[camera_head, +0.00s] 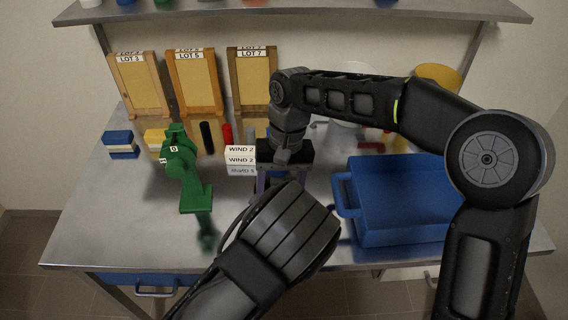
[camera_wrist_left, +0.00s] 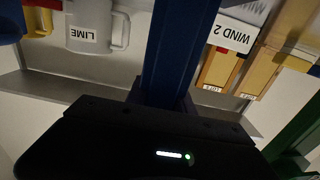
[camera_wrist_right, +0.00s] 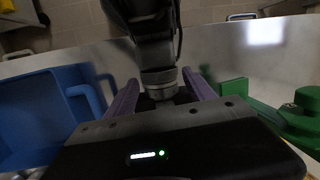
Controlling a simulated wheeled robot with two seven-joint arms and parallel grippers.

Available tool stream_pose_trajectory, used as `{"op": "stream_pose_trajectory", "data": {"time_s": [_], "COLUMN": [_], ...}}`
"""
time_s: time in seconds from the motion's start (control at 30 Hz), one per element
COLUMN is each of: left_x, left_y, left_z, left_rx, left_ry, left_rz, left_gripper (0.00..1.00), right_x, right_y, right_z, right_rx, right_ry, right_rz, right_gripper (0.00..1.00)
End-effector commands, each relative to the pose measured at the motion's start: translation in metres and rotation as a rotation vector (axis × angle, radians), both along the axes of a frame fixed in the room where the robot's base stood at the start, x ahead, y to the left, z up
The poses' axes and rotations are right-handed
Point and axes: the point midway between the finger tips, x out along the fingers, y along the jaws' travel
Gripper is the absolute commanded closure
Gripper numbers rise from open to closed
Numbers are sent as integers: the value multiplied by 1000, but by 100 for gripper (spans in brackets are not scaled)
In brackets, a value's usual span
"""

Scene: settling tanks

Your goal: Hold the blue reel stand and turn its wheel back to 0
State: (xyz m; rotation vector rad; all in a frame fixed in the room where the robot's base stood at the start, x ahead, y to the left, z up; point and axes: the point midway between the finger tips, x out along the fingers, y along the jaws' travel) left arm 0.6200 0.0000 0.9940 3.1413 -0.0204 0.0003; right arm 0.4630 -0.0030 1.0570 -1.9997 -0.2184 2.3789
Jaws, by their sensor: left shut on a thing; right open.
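A blue upright bar, seemingly part of the blue reel stand (camera_wrist_left: 178,50), rises from between the jaws of my left gripper (camera_wrist_left: 165,97), which is shut on it. In the head view my arms hide the stand, and its wheel and pointer cannot be made out. White labels reading WIND 2 (camera_head: 240,150) show beside the hidden stand, and one shows in the left wrist view (camera_wrist_left: 232,36). My right gripper (camera_head: 283,181) points down there, open, its purple fingers apart on either side of my left arm's end in the right wrist view (camera_wrist_right: 160,92).
A green reel stand (camera_head: 190,185) marked 0 stands to the left. A blue tray (camera_head: 400,240) with a handle lies at the right. LOT boards (camera_head: 140,85) line the back, with a blue-and-white block (camera_head: 121,145) at the left. The front left tabletop is clear.

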Motion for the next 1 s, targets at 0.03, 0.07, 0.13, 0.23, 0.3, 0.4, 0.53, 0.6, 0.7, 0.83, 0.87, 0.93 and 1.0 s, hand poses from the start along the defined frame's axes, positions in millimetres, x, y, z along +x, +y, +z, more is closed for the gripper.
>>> {"op": "stream_pose_trajectory", "data": {"time_s": [0.03, 0.07, 0.13, 0.23, 0.3, 0.4, 0.53, 0.6, 0.7, 0.83, 0.87, 0.93, 1.0], "left_x": [0, 0, 0, 0, 0, 0, 0, 0, 0, 0, 0, 0, 0], "left_y": [0, 0, 0, 0, 0, 0, 0, 0, 0, 0, 0, 0, 0], "left_z": [0, 0, 0, 0, 0, 0, 0, 0, 0, 0, 0, 0, 0], "left_rx": [0, 0, 0, 0, 0, 0, 0, 0, 0, 0, 0, 0, 0], "left_ry": [0, 0, 0, 0, 0, 0, 0, 0, 0, 0, 0, 0, 0], "left_rz": [0, 0, 0, 0, -1, -1, -1, -1, -1, -1, -1, -1, 0], "left_gripper": [100, 100, 100, 100, 100, 100, 100, 100, 100, 100, 100, 100, 100], "right_x": [2, 3, 4, 8, 12, 17, 25, 28, 31, 34, 34, 35, 35], "right_y": [-8, -10, -15, -24, -33, -46, -66, -75, -88, -99, -101, -103, -104], "right_z": [1, 3, 9, 21, 31, 47, 69, 81, 95, 107, 109, 112, 114], "right_rx": [58, 94, 177, 294, 370, 473, 590, 639, 695, 737, 742, 751, 756], "right_ry": [20, 29, 41, 46, 38, 16, -34, -65, -106, -145, -151, -161, -166], "right_rz": [-22, -31, -50, -81, -103, -137, -181, -201, -225, -245, -247, -250, -252], "right_gripper": [38, 38, 38, 38, 38, 38, 38, 38, 38, 38, 38, 38, 38]}}
